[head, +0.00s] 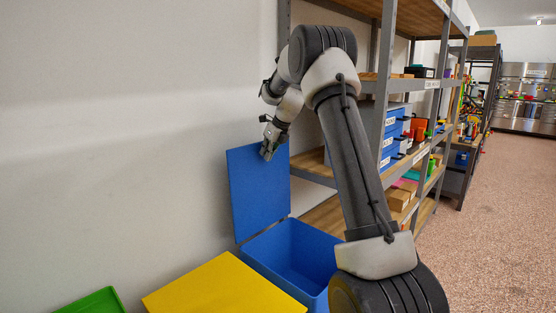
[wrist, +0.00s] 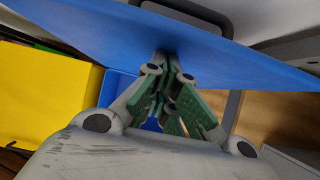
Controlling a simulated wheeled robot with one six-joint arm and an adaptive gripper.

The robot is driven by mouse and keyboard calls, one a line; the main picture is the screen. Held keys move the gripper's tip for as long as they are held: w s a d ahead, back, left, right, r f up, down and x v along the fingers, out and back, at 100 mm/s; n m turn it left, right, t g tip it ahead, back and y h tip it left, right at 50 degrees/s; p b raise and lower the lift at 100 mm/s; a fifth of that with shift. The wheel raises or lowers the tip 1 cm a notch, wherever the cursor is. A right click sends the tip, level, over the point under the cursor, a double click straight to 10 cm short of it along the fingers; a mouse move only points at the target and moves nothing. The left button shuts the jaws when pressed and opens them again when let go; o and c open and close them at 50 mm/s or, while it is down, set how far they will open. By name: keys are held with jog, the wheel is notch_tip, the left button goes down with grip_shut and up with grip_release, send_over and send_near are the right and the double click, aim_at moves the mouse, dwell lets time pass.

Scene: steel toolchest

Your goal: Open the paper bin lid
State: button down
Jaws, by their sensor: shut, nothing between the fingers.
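The blue bin (head: 295,252) stands against the wall, and its inside shows from above. Its blue lid (head: 256,190) is raised, standing about upright along the wall side. My gripper (head: 267,154) is at the upper part of the lid, on its inner face. In the wrist view my gripper (wrist: 167,75) has its green-padded fingers together, with the tips at or very near the lid (wrist: 190,50). Whether they touch it is hard to tell. No label is readable on the blue bin, so I cannot confirm it is the paper bin.
A yellow-lidded bin (head: 222,287) stands beside the blue bin, lid down. A green lid (head: 95,302) is further left. A metal shelf rack (head: 381,120) with wooden shelves, blue boxes and cartons stands close behind on the right. The speckled floor (head: 490,220) at right is clear.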

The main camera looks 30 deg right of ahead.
jog(key=shift+w+a, duration=0.2)
jog(key=shift+w, duration=0.35)
jog(key=shift+w+a, duration=0.2)
jog(key=shift+w, duration=0.3)
jog(key=shift+r, duration=0.1)
